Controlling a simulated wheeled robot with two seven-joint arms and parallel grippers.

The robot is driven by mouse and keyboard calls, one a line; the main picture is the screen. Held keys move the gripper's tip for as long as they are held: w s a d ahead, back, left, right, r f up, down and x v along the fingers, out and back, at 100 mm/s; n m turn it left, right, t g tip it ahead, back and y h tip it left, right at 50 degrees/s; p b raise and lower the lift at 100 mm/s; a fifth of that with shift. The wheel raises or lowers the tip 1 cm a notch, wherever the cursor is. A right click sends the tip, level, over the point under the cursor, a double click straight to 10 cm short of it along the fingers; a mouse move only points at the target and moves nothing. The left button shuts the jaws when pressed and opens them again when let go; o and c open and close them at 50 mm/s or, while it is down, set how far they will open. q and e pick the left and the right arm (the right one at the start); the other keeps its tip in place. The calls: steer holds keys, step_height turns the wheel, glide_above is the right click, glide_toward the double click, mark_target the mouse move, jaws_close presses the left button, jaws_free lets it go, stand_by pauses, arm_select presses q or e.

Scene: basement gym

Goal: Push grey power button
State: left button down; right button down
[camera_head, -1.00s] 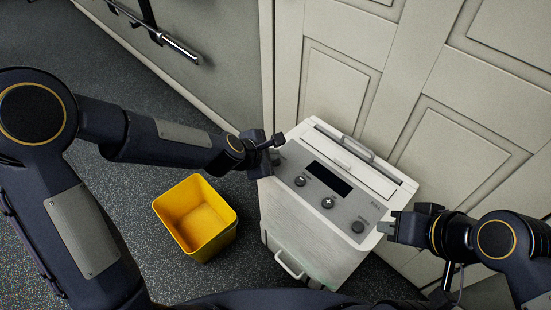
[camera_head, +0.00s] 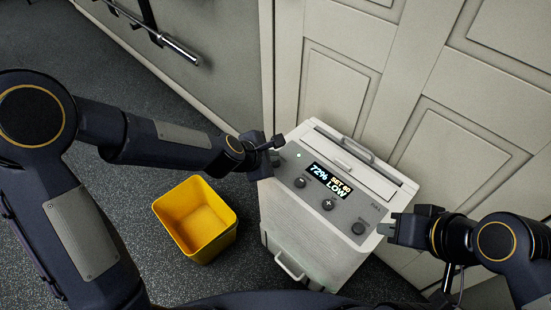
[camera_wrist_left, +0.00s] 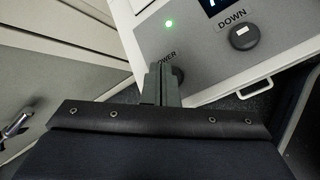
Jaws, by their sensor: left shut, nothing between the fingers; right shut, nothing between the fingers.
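The white machine (camera_head: 300,240) stands by the wall with a grey control panel (camera_head: 289,167) on top. Its display (camera_head: 329,181) is lit and reads "72% SET 60 LOW"; a green light glows, clear in the left wrist view (camera_wrist_left: 168,24). The grey power button (camera_wrist_left: 178,75), under the "POWER" label, is partly hidden behind my left fingers. My left gripper (camera_head: 277,142) is shut and empty at the panel's left edge; it also shows in the left wrist view (camera_wrist_left: 162,75). I cannot tell whether it touches the button. My right gripper (camera_head: 384,228) is shut and empty beside the machine's right side.
A yellow bin (camera_head: 215,240) stands on the floor left of the machine. Panelled cabinet doors (camera_head: 450,130) rise behind it.

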arm_select(q)
step_height(320, 180, up, 6)
steer(key=p, duration=0.5)
steer(key=shift+r+p, duration=0.1)
steer(key=shift+p, duration=0.2)
stand_by(0.4)
